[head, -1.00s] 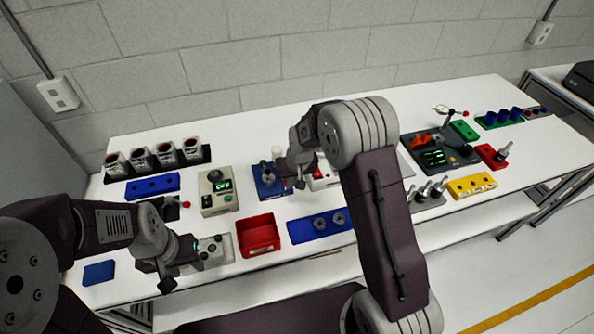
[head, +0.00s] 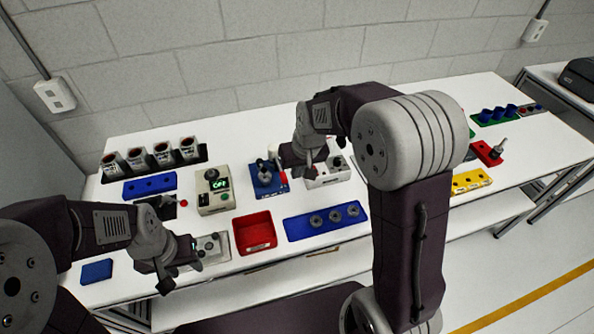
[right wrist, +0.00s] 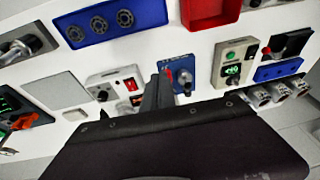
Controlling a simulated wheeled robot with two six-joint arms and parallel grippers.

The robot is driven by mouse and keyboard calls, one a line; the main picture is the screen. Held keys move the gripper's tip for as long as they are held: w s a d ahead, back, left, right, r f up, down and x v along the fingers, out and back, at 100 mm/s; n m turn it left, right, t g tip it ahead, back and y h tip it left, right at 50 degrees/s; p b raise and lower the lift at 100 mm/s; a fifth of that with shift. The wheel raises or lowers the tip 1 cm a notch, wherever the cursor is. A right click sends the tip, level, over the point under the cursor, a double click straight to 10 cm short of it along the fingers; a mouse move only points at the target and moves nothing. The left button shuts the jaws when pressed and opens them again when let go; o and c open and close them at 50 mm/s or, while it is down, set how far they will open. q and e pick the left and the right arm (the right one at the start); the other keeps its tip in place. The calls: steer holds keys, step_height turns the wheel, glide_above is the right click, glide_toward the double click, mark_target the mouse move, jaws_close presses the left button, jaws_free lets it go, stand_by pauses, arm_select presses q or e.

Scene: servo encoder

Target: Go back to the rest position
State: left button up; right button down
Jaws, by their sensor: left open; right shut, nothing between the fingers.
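My left gripper (head: 180,275) is open and empty at the near left, above the front edge of the table beside a grey-white device (head: 207,250). My right gripper (head: 293,165) is shut and empty, in front of or above the area between a blue-based fixture (head: 266,176) and a white switch box (head: 328,173). In the right wrist view its closed fingers (right wrist: 158,90) point at the gap between the white box with a red switch (right wrist: 118,85) and the blue fixture (right wrist: 180,78). Whether it touches either is unclear.
The white table (head: 230,155) holds a green-display box (head: 214,190), a red bin (head: 255,233), a blue tray with grey round parts (head: 325,221), a blue block (head: 150,187) and a rack of cups (head: 150,160). My right arm hides the table's right middle.

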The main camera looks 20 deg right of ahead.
stand_by(0.4)
steer(key=s+d+f+g, duration=0.1)
steer(key=s+d+f, duration=0.1)
steer(key=s, duration=0.6)
steer(key=s+d+f+g, duration=0.1)
steer(key=s+d+f, duration=0.1)
steer(key=s, duration=0.7)
steer(key=shift+s+f+m+h, duration=0.2)
steer(key=shift+f+m+h, duration=0.2)
steer(key=shift+f, duration=0.4)
steer(key=shift+d, duration=0.1)
